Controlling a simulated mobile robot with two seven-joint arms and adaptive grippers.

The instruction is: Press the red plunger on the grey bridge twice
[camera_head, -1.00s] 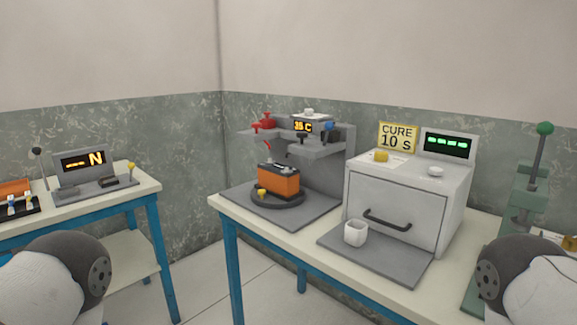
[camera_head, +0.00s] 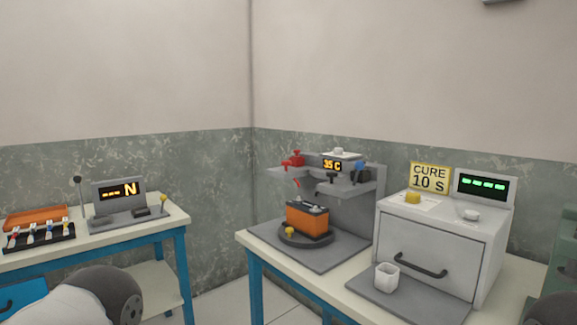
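The grey bridge (camera_head: 352,188) stands at the back of the right-hand table, with a display reading 35 C. The red plunger (camera_head: 293,160) sits on the left end of its top. An orange and black battery (camera_head: 307,219) rests on a dark round turntable below the bridge. Parts of my arms show as rounded links at the bottom left and bottom right corners. Neither gripper is in view, and nothing of mine is near the plunger.
A white oven (camera_head: 440,235) with a drawer handle stands right of the bridge, with a CURE 10 S sign (camera_head: 429,178) behind it. A white cup (camera_head: 387,276) stands in front. A left table (camera_head: 120,238) holds an N display and an orange tray (camera_head: 36,217).

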